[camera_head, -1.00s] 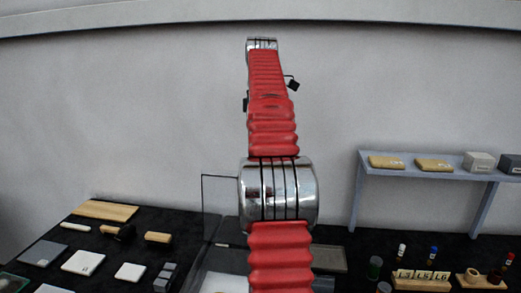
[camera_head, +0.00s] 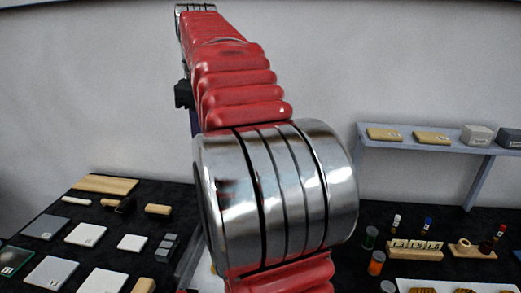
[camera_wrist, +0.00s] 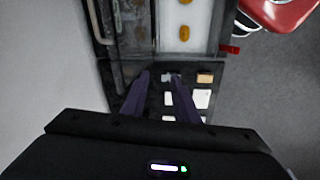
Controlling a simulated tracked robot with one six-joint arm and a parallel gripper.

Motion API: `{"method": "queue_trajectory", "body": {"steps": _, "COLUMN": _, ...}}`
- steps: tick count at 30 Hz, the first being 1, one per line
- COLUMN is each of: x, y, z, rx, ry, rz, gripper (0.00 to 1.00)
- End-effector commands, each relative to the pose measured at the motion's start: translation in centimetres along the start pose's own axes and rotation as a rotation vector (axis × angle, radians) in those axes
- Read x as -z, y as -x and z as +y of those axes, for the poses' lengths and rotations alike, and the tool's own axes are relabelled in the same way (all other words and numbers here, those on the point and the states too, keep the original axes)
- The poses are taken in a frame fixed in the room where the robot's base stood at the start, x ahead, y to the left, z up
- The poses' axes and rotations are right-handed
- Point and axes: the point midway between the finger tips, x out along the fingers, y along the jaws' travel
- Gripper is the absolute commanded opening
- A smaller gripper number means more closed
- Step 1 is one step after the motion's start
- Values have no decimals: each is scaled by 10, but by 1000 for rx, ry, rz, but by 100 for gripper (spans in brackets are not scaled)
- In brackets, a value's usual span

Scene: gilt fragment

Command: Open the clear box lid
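In the wrist view, a long case with a glassy, dark, reflective part (camera_wrist: 132,38) lies at the top, and I cannot tell whether this is the clear box lid. Beside it on the right is a pale tray (camera_wrist: 168,28) with small orange-gold pieces (camera_wrist: 184,32). My gripper (camera_wrist: 161,80) points toward them with its two dark purple fingers apart.
The black table holds a wooden board (camera_head: 106,185), several pale tiles (camera_head: 85,234) and grey blocks (camera_head: 166,245) at left. At right are a wooden block with lettered tiles (camera_head: 414,251) and an orange jar (camera_head: 376,263). A grey shelf (camera_head: 430,149) stands against the wall.

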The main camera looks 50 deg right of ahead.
Motion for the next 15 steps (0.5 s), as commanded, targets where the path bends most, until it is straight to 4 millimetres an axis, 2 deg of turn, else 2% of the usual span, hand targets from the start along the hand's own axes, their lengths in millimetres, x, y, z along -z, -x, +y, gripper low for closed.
{"method": "queue_trajectory", "body": {"steps": 1, "x": 3, "y": 0, "z": -13, "rx": -8, "ry": -5, "rz": 8, "gripper": 27}}
{"method": "queue_trajectory", "body": {"steps": 8, "x": 13, "y": -11, "z": -63, "rx": -42, "ry": -54, "rz": 54, "gripper": 27}}
{"method": "queue_trajectory", "body": {"steps": 15, "x": 14, "y": -27, "z": -115, "rx": -66, "ry": -107, "rz": 109, "gripper": 27}}
